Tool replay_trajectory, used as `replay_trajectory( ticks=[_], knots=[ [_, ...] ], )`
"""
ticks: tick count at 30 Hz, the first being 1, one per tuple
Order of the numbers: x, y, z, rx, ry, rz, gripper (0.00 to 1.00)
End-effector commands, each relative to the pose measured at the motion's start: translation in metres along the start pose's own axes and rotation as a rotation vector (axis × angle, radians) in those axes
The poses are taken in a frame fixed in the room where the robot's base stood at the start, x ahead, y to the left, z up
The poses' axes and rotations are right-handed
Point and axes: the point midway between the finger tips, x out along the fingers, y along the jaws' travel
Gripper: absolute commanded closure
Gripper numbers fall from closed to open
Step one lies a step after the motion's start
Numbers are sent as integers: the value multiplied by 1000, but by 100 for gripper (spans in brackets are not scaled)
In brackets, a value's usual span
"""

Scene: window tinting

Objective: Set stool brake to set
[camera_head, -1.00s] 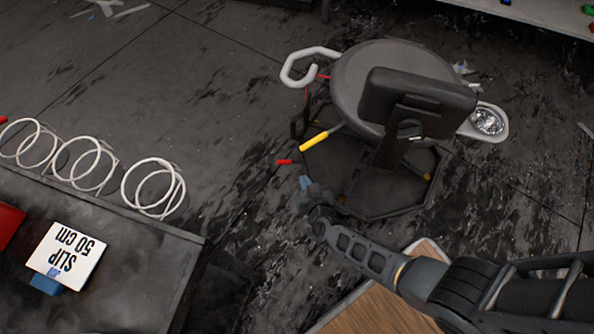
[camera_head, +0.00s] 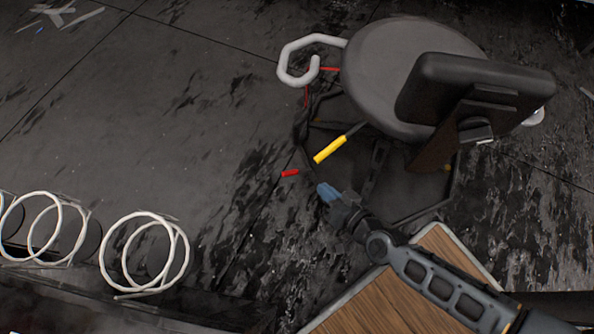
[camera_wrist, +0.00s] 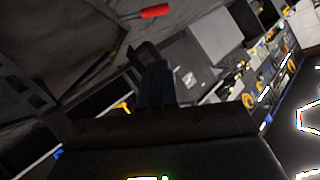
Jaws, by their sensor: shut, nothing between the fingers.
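The stool (camera_head: 405,75) stands at the upper right of the head view, with a round grey seat, a dark backrest and a dark angular base. A yellow-handled lever (camera_head: 330,149) sticks out from under the seat toward the lower left. A red-tipped piece (camera_head: 290,173) sits low beside the base. I cannot tell which one is the brake. A red tip also shows in the wrist view (camera_wrist: 155,11). My gripper (camera_head: 326,192) is shut and empty, its blue fingertips just below the yellow handle and right of the red tip, apart from both in the picture. The fingers also show in the wrist view (camera_wrist: 157,85).
A white hooked arm (camera_head: 295,60) juts from the stool's left side. A wooden-topped surface (camera_head: 385,305) lies below my arm. White coils (camera_head: 145,252) stand along the bench edge at lower left.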

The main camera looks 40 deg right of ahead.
Motion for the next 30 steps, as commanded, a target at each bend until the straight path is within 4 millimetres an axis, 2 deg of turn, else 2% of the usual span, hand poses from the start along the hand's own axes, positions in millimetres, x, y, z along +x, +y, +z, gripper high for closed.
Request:
replay_trajectory(
  ticks=[5, 10, 24, 30],
  knots=[
    [1, 0, 0, -1, 1, 0, 100],
    [15, 0, 1, -1, 2, -1, 100],
    [104, 1, 2, 0, 2, -1, 100],
    [122, 2, 23, -2, -1, 0, 100]
  ],
)
